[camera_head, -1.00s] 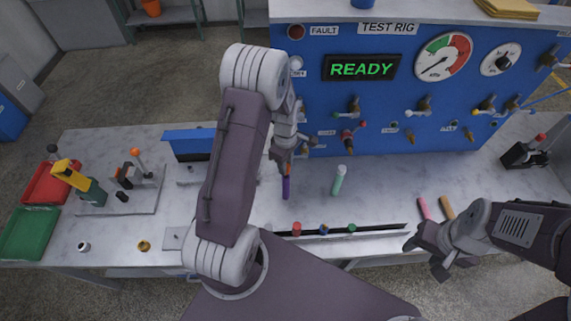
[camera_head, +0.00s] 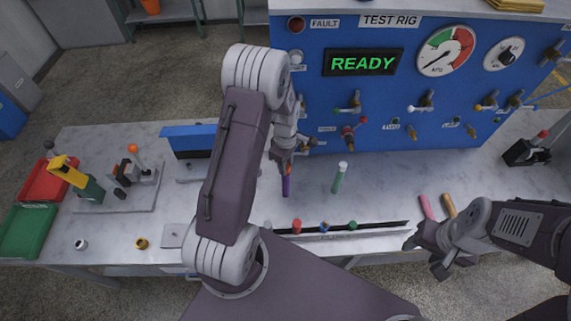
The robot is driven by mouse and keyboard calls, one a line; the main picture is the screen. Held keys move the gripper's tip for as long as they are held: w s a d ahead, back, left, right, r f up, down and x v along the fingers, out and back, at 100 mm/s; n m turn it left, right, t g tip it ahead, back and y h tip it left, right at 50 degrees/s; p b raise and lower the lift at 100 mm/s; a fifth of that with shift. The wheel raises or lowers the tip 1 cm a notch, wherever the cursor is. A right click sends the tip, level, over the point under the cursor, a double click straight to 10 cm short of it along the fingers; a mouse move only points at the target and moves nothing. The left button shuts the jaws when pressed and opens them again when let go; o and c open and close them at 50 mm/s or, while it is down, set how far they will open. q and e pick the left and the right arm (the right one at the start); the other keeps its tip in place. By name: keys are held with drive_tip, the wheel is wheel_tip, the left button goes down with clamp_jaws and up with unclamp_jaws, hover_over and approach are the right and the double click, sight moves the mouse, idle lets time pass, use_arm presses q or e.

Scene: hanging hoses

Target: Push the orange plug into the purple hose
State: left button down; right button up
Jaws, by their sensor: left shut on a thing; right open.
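The purple hose (camera_head: 286,188) stands up from the bench near the middle, in front of the blue rig. My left gripper (camera_head: 286,165) is directly above its upper end, pointing down, and is shut on the orange plug (camera_head: 288,170). Only a small orange patch shows between the fingers and the hose. The plug is at the hose's mouth; I cannot tell how deep it sits, if at all. My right gripper (camera_head: 428,256) is open and empty, low at the right near the bench's front edge.
A green hose (camera_head: 338,180) with a white top stands right of the purple one. Red (camera_head: 297,226), blue (camera_head: 325,228) and green (camera_head: 352,226) plugs line the front slot. Pink (camera_head: 427,207) and tan (camera_head: 448,206) hoses are near my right arm. The blue test rig (camera_head: 400,130) stands behind.

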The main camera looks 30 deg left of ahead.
use_arm(q)
drive_tip(key=shift+f+b, duration=0.45)
drive_tip(key=shift+f, duration=0.25)
drive_tip(key=c, duration=1.1)
unclamp_jaws()
wheel_tip(320, 180, up, 9)
drive_tip(key=shift+r+b, duration=0.1)
drive_tip(key=shift+b, duration=0.75)
